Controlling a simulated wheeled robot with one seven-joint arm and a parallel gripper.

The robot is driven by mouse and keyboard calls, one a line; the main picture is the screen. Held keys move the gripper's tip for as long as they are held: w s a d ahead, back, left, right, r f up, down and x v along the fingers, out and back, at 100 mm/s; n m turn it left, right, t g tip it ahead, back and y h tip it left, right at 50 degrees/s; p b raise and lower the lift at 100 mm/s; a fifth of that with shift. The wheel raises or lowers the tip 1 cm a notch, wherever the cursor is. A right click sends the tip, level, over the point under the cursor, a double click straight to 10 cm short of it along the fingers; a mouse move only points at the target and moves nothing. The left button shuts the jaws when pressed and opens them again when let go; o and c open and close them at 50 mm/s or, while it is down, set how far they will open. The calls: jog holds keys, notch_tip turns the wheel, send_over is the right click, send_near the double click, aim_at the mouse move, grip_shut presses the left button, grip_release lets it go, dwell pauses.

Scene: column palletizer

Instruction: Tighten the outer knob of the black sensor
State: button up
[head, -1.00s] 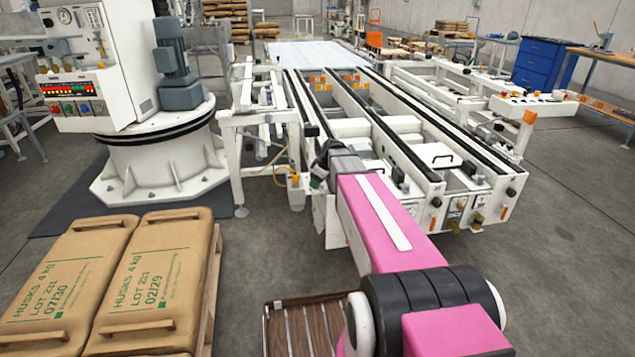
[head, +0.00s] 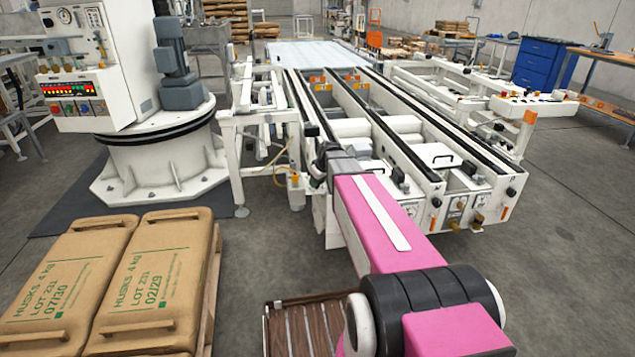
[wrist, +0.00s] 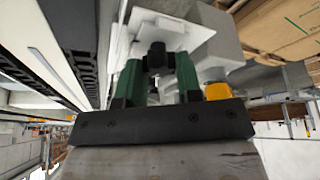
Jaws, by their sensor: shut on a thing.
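In the wrist view, the two green fingers of my gripper (wrist: 158,72) stand on either side of a small black round knob (wrist: 157,54) and are shut on it. The knob sits in front of a white bracket or housing. The rest of the black sensor is hidden or too small to make out, so I cannot tell which of its knobs this is. In the head view, my pink arm reaches to the near left corner of the conveyor (head: 330,207), and its dark wrist hides the gripper tips and the sensor.
An amber cap (wrist: 216,91) is close beside the right finger in the wrist view. Long black rails (head: 425,134) run away on the conveyor. Husk sacks (head: 150,280) lie on a pallet at front left. A white column base (head: 150,165) stands left. Grey floor is open at right.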

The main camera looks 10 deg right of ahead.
jog(key=m+h, duration=0.1)
jog(key=m, duration=0.2)
jog(key=m+t+h, duration=0.1)
jog(key=m, duration=0.3)
jog(key=shift+a+h, duration=0.2)
jog(key=shift+h, duration=0.1)
jog(key=m+h, duration=0.1)
jog(key=m, duration=0.2)
jog(key=m+g+h, duration=0.1)
jog(key=m, duration=0.2)
jog(key=shift+m, duration=0.4)
jog(key=o, duration=0.7)
jog(key=shift+c, duration=0.2)
jog(key=v, duration=1)
jog(key=shift+a+r, duration=0.35)
jog(key=shift+s+f, duration=0.1)
jog(key=shift+s, duration=0.05)
